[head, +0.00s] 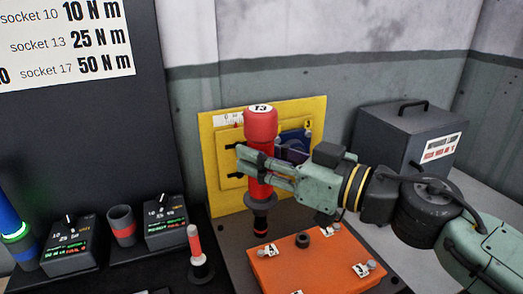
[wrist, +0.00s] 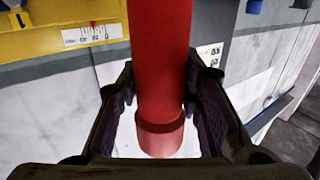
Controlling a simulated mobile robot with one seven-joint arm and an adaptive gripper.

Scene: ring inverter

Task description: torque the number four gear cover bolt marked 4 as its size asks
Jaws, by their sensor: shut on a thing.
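My gripper (head: 258,172) is shut around a red torque tool (head: 261,125) with 13 on its white cap. The tool hangs upright, with a dark flared collar and a red-banded socket end. In the wrist view the red body (wrist: 161,70) runs between the two dark fingers. The orange gear cover (head: 315,258) lies below and right of the tool, with numbered tags and grey bolts. The tag at its front left (head: 283,281) seems to read 4. The socket end shows by the cover's back left edge; I cannot tell whether it touches anything.
A wall sign (head: 75,40) lists socket 10, 10 N m; 13, 25 N m; 17, 50 N m. Dial boxes (head: 70,245) (head: 166,222), a cup (head: 122,226) and a red-white tool (head: 196,250) stand left. A yellow panel (head: 228,200) is behind, a grey box (head: 400,140) right.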

